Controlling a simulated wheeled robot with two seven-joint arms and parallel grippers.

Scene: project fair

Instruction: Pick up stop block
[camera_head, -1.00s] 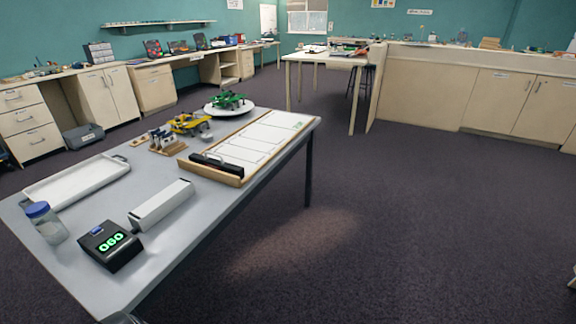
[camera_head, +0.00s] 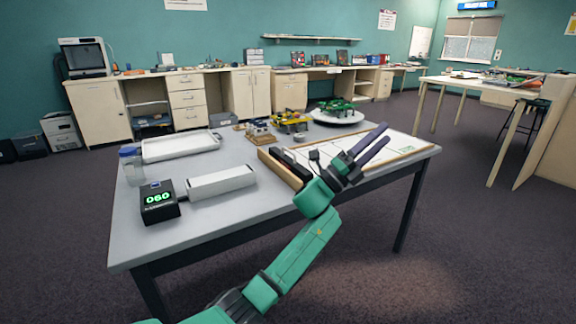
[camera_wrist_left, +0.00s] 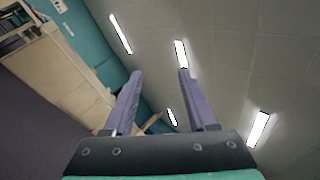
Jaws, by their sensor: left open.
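A black block-like bar (camera_head: 298,164) sits at the near left end of the white lane board (camera_head: 405,152), beside its wooden end wall (camera_head: 283,169). It may be the stop block; I cannot tell for sure. My left arm crosses in front of the board and hides part of it. My left gripper (camera_head: 386,134) is open and empty above the board, its fingers pointing up and right. In the left wrist view the gripper (camera_wrist_left: 160,74) shows its two fingers apart with nothing between them. My right gripper is not in view.
On the grey table (camera_head: 225,235) stand a display box reading 060 (camera_head: 159,204), a long white box (camera_head: 221,182), a white tray (camera_head: 180,146), a blue-lidded jar (camera_head: 131,166), a yellow model (camera_head: 290,121) and a green model (camera_head: 336,106) on a round white stand.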

